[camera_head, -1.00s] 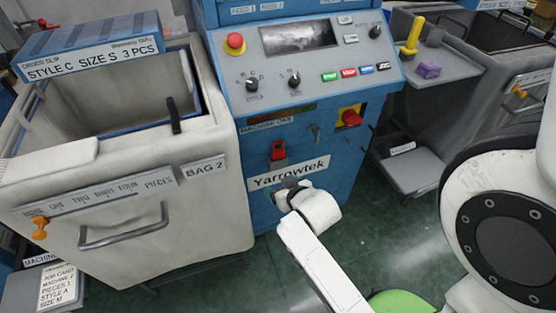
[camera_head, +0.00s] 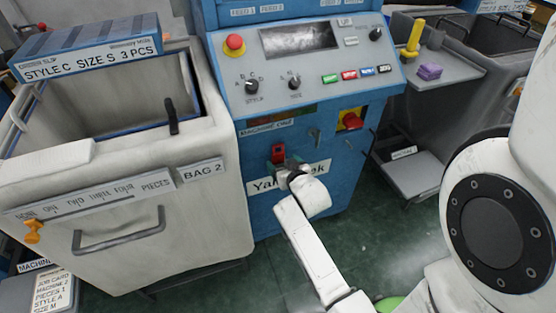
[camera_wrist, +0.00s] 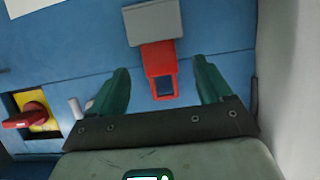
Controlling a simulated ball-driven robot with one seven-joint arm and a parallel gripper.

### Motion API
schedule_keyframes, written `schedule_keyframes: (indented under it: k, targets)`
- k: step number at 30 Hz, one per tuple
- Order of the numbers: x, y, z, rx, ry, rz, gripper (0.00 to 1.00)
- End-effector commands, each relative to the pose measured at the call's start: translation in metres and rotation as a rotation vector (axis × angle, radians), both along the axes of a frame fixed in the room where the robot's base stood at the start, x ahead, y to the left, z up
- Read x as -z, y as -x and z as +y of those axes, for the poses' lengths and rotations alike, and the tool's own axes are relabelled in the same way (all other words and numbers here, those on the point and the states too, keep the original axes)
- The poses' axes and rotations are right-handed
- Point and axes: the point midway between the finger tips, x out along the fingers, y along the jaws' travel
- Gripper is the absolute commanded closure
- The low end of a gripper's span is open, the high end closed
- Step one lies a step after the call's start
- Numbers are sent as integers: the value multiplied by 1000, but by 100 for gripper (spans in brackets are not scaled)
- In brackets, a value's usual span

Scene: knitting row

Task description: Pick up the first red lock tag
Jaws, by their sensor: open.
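The red lock tag (camera_head: 278,153) hangs on the blue machine front, just above the Yarrowtek nameplate (camera_head: 262,187). In the wrist view the red tag (camera_wrist: 161,62) has a dark rectangular opening and sits against a grey block (camera_wrist: 152,22). My gripper (camera_head: 284,168) is just below the tag in the head view. In the wrist view its two green fingers are apart, one on each side of the tag's end, and my gripper (camera_wrist: 162,72) holds nothing. I cannot tell how deep the tag lies between the fingers.
A red rotary switch on a yellow plate (camera_head: 350,119) is right of the tag; it shows in the wrist view too (camera_wrist: 32,116). A cream bin (camera_head: 130,215) labelled BAG 2 stands left. A grey side table (camera_head: 445,75) stands right. Green floor is open in front.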

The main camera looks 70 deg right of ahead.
Motion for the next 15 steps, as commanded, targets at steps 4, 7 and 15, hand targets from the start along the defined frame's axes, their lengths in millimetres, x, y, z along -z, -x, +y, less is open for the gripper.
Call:
schedule_keyframes:
  k: [4,7,15]
  targets:
    - [9,-12,-16,1,0,0,21]
    - [12,-17,-21,0,1,1,21]
    - [12,-19,-23,-1,0,0,21]
